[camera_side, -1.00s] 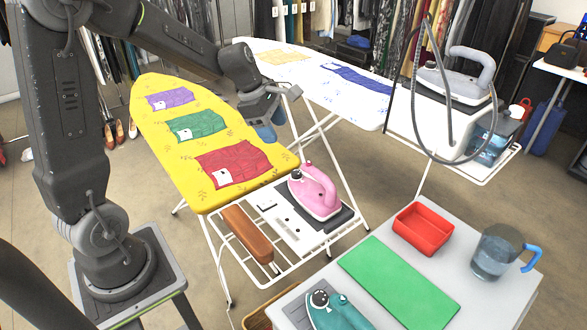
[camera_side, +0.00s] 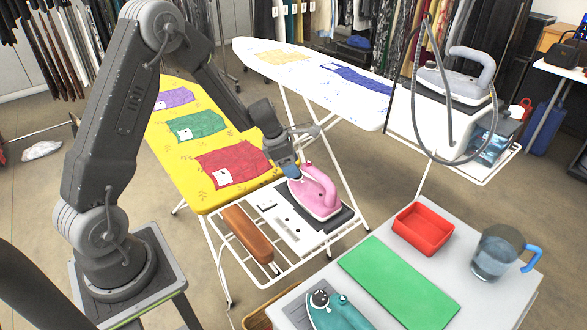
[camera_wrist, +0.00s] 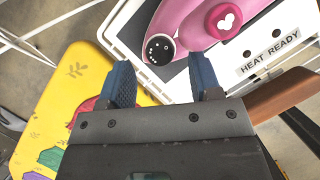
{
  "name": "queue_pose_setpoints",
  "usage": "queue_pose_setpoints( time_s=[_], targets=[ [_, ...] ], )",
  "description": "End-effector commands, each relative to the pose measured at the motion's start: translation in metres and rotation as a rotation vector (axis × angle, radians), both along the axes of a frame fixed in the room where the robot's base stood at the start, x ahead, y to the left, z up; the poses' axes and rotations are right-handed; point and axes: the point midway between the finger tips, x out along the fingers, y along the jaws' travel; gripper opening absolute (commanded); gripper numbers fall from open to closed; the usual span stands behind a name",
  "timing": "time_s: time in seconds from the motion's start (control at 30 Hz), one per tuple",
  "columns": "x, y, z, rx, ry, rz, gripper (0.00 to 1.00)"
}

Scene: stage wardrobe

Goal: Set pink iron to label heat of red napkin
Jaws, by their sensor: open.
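The pink iron (camera_side: 321,196) sits on the white iron rest at the end of the yellow board. In the wrist view the iron (camera_wrist: 181,18) shows a black round dial (camera_wrist: 158,49) with white dots and a pink knob (camera_wrist: 223,20) with a white heart. The red napkin (camera_side: 240,160) lies on the yellow board with a white label (camera_side: 223,175) too small to read; a strip of the napkin (camera_wrist: 86,118) shows in the wrist view. My gripper (camera_side: 290,173) is open beside the iron's near end. In the wrist view its blue fingers (camera_wrist: 163,78) straddle the dial's direction, apart and empty.
A "HEAT READY" plate (camera_wrist: 270,54) marks the rest. A brown wooden block (camera_side: 247,234) lies on the rack beside it. Purple and green napkins lie farther up the yellow board (camera_side: 217,200). A grey table (camera_side: 440,297) with a teal iron (camera_side: 338,311) and red tray (camera_side: 423,229) stands in front.

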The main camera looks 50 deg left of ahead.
Motion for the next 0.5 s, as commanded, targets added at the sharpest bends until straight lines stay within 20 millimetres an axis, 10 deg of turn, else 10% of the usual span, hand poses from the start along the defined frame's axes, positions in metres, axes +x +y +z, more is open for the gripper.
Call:
queue_pose_setpoints(
  time_s=[0.5],
  targets=[
    [0.006,-0.004,-0.017,0.0,0.0,-0.001,0.58]
  ],
)
